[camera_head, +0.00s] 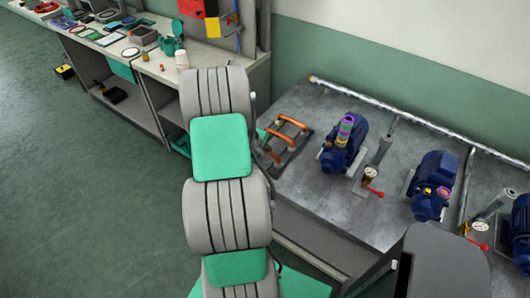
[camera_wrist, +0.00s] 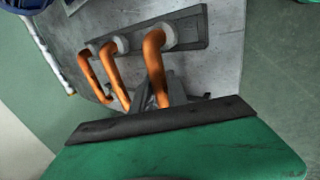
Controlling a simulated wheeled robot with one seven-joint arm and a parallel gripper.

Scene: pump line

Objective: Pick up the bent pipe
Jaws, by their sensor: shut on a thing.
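Several orange bent pipes stand in a dark grey rack (camera_head: 290,152) on the pump bench. In the wrist view they rise from grey collars on the rack plate (camera_wrist: 190,30). The nearest bent pipe (camera_wrist: 154,62) has its lower end between the fingers of my gripper (camera_wrist: 160,98), which is shut on it. Its other end is still at its collar on the rack. The middle bent pipe (camera_wrist: 114,76) and the far bent pipe (camera_wrist: 90,76) stand beside it, apart from the fingers. In the head view my arm hides most of the gripper.
Blue pumps (camera_head: 343,143) with red-handled valves stand right of the rack on the grey bench (camera_head: 325,205). A long pipe (camera_head: 400,117) runs along the bench's back. A workbench (camera_head: 160,70) with tools and small parts is at upper left.

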